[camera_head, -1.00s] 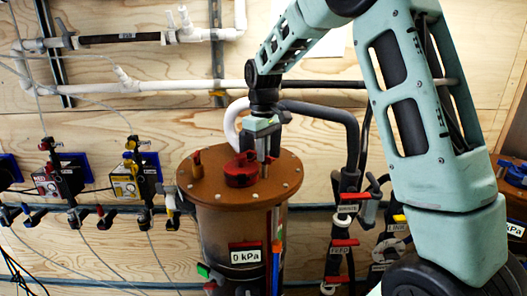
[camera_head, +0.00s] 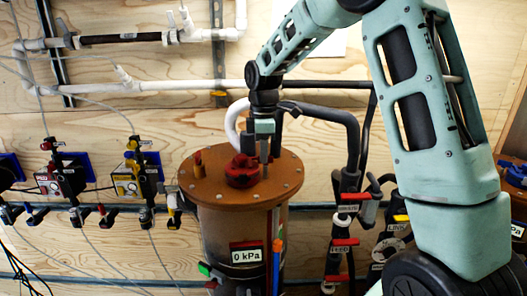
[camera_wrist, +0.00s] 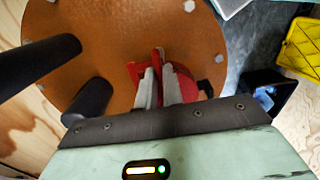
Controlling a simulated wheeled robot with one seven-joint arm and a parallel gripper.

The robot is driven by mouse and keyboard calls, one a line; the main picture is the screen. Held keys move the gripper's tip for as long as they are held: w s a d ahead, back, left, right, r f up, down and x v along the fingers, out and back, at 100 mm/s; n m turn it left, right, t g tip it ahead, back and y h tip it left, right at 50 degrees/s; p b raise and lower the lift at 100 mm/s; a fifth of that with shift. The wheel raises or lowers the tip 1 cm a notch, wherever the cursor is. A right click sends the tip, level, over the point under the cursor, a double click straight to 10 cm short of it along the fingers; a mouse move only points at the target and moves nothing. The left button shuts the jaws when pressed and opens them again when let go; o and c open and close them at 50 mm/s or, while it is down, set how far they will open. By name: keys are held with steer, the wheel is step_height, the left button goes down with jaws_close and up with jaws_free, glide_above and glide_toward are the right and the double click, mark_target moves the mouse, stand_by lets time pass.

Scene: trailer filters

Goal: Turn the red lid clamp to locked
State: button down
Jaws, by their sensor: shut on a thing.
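The red lid clamp (camera_head: 242,171) sits on the round brown lid (camera_head: 213,192) of the filter vessel. In the wrist view the red clamp (camera_wrist: 184,84) shows between and beside the grey fingers, above the brown lid (camera_wrist: 122,32). My gripper (camera_head: 264,158) points down onto the clamp from above, at its right side in the head view. In the wrist view my gripper (camera_wrist: 160,70) is shut on an upright part of the clamp. The fingers and the gripper body hide part of the clamp.
A label on the vessel (camera_head: 247,256) reads 0 kPa. A copper-coloured post (camera_head: 198,163) stands at the lid's left edge. Dark hoses and red-handled valves (camera_head: 346,242) are to the right. White pipes (camera_head: 160,88) run along the wooden wall behind.

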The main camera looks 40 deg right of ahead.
steer(key=shift+w+r+n, duration=0.1)
steer(key=shift+n, duration=0.2)
steer(key=c, duration=1.5)
jaws_free()
steer(key=shift+c, duration=0.2)
step_height(320, 180, up, 17)
steer(key=b, duration=0.3)
steer(key=shift+r, duration=0.15)
